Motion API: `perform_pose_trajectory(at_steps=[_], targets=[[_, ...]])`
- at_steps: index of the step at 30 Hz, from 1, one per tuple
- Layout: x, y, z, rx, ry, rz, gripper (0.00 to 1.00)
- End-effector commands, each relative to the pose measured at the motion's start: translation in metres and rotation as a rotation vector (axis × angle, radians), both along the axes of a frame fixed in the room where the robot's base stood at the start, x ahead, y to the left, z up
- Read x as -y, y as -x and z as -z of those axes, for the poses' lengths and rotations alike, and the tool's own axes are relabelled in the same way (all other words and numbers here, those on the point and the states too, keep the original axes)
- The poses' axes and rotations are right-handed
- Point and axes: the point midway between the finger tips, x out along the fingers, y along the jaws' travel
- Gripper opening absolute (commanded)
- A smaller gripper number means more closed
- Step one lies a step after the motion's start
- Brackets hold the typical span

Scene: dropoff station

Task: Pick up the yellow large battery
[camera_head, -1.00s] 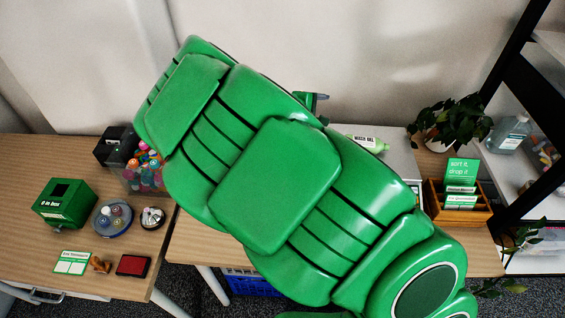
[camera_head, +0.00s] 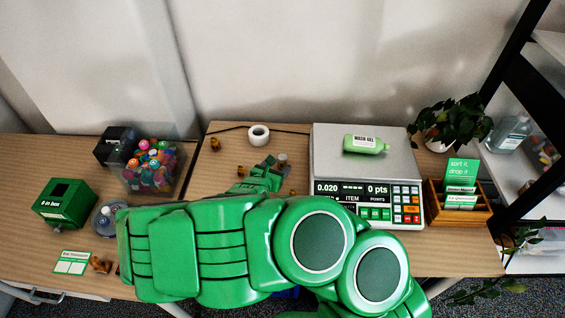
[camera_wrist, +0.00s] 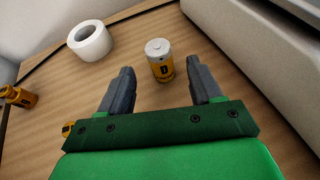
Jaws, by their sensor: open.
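The yellow large battery (camera_wrist: 160,66) stands upright on the wooden table in the wrist view, with a silver top and a dark mark on its side. My gripper (camera_wrist: 159,72) is open. Its two dark fingers lie left and right of the battery, with the battery at or just beyond the fingertips; I cannot tell whether they touch it. In the head view my gripper (camera_head: 272,166) is low over the table left of the scale, and mostly hides the battery.
A white tape roll (camera_wrist: 90,40) stands behind left. A smaller yellow item (camera_wrist: 18,97) lies at far left. The scale (camera_head: 322,160) with a green wash gel bottle (camera_head: 366,144) stands right. A clear bin (camera_head: 150,178) of colourful items stands left.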

Motion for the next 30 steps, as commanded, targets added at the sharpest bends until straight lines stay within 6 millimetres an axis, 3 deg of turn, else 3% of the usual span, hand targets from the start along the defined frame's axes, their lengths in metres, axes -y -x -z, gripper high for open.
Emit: perform_pose_trajectory(at_steps=[23, 30], targets=[[0.009, -0.026, 0.015, -0.007, 0.014, -0.012, 0.64], [0.016, -0.043, 0.021, -0.01, 0.013, -0.009, 0.64]])
